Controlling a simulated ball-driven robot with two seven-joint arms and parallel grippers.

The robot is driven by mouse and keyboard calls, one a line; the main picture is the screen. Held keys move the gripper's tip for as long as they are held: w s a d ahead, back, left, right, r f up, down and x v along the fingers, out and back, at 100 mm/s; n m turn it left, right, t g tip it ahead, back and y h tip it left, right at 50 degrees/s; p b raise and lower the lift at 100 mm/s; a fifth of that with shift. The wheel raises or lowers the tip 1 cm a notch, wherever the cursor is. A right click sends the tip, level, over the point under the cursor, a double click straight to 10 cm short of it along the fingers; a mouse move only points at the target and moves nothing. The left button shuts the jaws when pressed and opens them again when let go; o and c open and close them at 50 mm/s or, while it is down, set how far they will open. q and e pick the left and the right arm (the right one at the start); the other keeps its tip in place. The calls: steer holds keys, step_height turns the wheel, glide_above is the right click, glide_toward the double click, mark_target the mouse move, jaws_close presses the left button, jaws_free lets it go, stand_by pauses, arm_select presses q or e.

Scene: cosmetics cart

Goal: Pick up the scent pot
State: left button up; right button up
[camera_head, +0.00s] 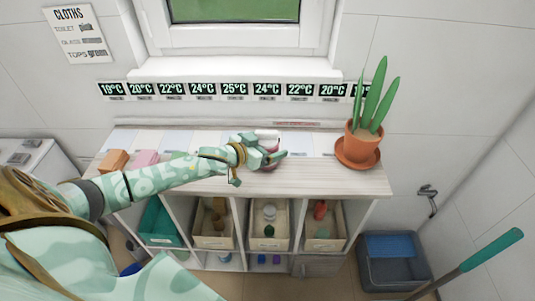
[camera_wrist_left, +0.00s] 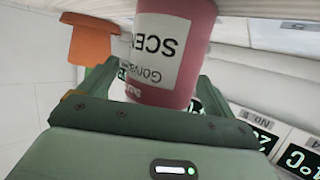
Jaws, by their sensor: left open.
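The scent pot is a pink cylinder with a white label. It fills the upper middle of the left wrist view (camera_wrist_left: 200,25), where it appears upside down with part of its lettering readable. In the head view it shows partly, pink and white, on the cart top (camera_head: 268,146). My left gripper (camera_head: 263,152) is open at the pot, its green fingers on either side of it in the left wrist view (camera_wrist_left: 155,92). I cannot tell whether the fingers touch it. The arm and gripper hide part of the pot in the head view. My right gripper is not in view.
A potted plant (camera_head: 364,145) on a saucer stands at the cart's right end. An orange block (camera_head: 113,160) and a pink block (camera_head: 146,158) lie at the left. Bins (camera_head: 270,243) fill the shelves below. The top between gripper and plant is clear.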

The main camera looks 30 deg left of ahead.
arm_select(q)
steer(key=c, duration=1.4)
